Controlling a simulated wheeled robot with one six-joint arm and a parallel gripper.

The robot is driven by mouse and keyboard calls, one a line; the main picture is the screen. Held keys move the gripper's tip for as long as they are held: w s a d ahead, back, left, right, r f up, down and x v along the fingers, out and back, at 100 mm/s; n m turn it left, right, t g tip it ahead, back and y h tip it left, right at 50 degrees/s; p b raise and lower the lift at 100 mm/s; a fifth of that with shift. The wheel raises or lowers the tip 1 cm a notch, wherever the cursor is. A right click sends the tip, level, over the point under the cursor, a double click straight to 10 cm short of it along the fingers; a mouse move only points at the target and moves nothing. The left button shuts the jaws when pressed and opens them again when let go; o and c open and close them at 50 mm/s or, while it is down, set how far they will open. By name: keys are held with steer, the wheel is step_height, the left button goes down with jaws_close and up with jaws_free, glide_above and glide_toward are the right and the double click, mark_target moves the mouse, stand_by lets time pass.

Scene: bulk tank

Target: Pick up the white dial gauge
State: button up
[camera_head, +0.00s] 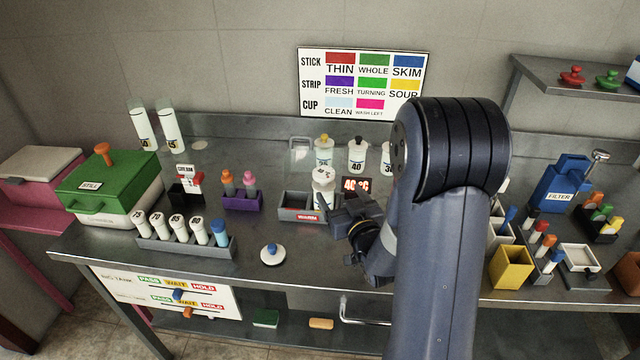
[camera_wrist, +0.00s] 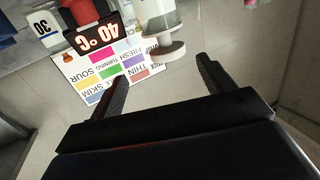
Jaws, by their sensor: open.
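A white capped object (camera_head: 323,190) stands upright in the grey WARM tray (camera_head: 297,214); I cannot tell for sure that it is the white dial gauge. In the wrist view a white object with a flat round disc (camera_wrist: 165,50) shows beyond my fingertips, apparently the same one. My gripper (camera_head: 335,206) is at the right end of the tray, close to it. In the wrist view my gripper (camera_wrist: 160,70) is open, with nothing between its fingers. A white disc with a blue knob (camera_head: 272,254) lies on the bench to the left.
A 40°C display (camera_head: 356,185) stands behind my gripper, also in the wrist view (camera_wrist: 95,35). White bottles (camera_head: 357,155) stand at the back. A rack of white numbered tubes (camera_head: 187,245) is at the left. The front bench around the knobbed disc is clear.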

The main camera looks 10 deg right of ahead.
mark_target(320, 167)
steer(key=shift+w+a, duration=0.15)
steer(key=shift+w, duration=0.3)
steer(key=w, duration=0.1)
steer(key=w+p, duration=0.1)
steer(key=w, duration=0.2)
steer(key=shift+w+a+p, duration=0.25)
steer(key=shift+a+p, duration=0.1)
steer(key=shift+a, duration=0.05)
steer(key=shift+w+a+p, duration=0.25)
steer(key=shift+w+p, duration=0.2)
steer(key=shift+w, duration=0.45)
steer(key=shift+w+a+p, duration=0.25)
steer(key=shift+w+p, duration=0.15)
steer(key=shift+w, duration=0.5)
steer(key=shift+w+a+p, duration=0.25)
steer(key=shift+w+p, duration=0.2)
steer(key=shift+w, duration=0.45)
steer(key=c, duration=1.1)
steer(key=shift+c, duration=0.2)
steer(key=shift+r, duration=0.15)
